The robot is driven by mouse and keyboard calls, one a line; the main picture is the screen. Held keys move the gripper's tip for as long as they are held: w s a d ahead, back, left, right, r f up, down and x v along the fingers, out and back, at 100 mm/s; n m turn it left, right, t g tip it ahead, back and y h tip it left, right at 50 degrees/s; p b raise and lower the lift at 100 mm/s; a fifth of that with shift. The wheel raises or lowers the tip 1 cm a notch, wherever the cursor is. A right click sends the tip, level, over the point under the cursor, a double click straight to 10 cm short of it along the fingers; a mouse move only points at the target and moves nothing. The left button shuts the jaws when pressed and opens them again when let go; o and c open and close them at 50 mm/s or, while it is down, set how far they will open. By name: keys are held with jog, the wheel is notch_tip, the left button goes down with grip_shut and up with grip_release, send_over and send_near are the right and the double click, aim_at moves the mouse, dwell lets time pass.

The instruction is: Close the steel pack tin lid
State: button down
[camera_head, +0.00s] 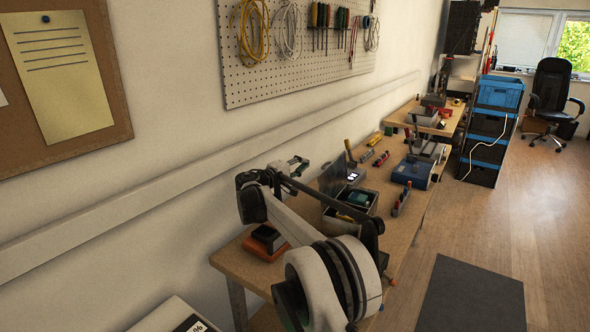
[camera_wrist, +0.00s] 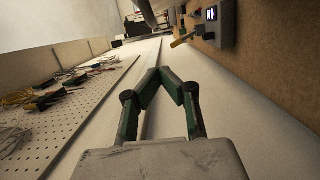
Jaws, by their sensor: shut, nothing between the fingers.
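My arm hides part of the tin's front and right side. I cannot make out the tin in the wrist view.
A black and orange device (camera_head: 266,241) sits on the bench's near left. A blue toolbox (camera_head: 412,172) and several hand tools lie farther along. A pegboard (camera_head: 296,62) with cables hangs above. A small screened unit (camera_wrist: 213,18) shows at the wrist view's top right.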

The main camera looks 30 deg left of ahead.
aim_at(330, 179)
jog(key=shift+w+d, duration=0.2)
jog(key=shift+d, duration=0.55)
jog(key=shift+w+d, duration=0.2)
jog(key=shift+d, duration=0.6)
jog(key=shift+w+d, duration=0.2)
jog(key=shift+d, duration=0.55)
jog(key=shift+d, duration=0.15)
